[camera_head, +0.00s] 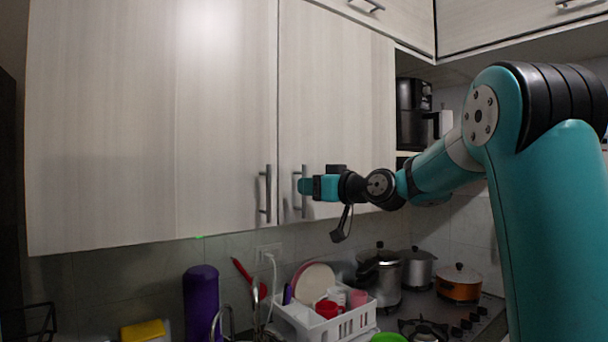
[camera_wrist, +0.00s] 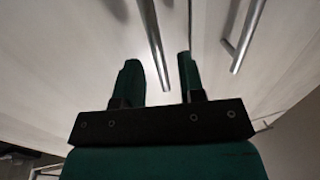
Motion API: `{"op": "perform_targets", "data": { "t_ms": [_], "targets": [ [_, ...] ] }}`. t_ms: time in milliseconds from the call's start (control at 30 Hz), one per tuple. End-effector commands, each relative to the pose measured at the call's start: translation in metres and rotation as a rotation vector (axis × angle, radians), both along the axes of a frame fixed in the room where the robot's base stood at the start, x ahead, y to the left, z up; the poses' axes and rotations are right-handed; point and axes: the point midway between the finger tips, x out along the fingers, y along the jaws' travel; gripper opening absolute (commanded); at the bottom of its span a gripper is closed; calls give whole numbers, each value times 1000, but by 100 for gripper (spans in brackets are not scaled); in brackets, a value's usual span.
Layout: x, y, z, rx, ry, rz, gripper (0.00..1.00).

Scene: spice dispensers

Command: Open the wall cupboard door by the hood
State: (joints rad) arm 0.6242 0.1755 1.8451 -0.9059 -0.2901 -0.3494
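The wall cupboard door (camera_head: 335,100) beside the open niche is pale wood and looks closed, flush with the wide door to its left. Its upright metal bar handle (camera_head: 300,192) is near its lower left edge. My gripper (camera_head: 306,186) is at this handle, reaching in from the right. In the wrist view my gripper (camera_wrist: 158,58) is open, with two green fingers apart. A metal handle (camera_wrist: 153,40) shows in the gap between them. Whether a finger touches it, I cannot tell.
The left door (camera_head: 150,120) has its own handle (camera_head: 265,192) close by; a second handle (camera_wrist: 243,38) shows in the wrist view. Below are a white dish rack (camera_head: 330,322), a purple bottle (camera_head: 200,300) and pots (camera_head: 380,275) on the stove.

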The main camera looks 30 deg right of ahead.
Motion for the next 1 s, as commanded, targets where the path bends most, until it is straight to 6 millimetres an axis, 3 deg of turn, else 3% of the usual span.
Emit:
{"op": "perform_targets", "data": {
  "t_ms": [200, 533, 700, 1000],
  "targets": [
    [23, 5, 1, 1, 1, 0, 36],
    [26, 6, 0, 0, 0, -1, 36],
    [26, 6, 0, 0, 0, -1, 0],
    [27, 8, -1, 1, 0, 13, 0]
  ]
}}
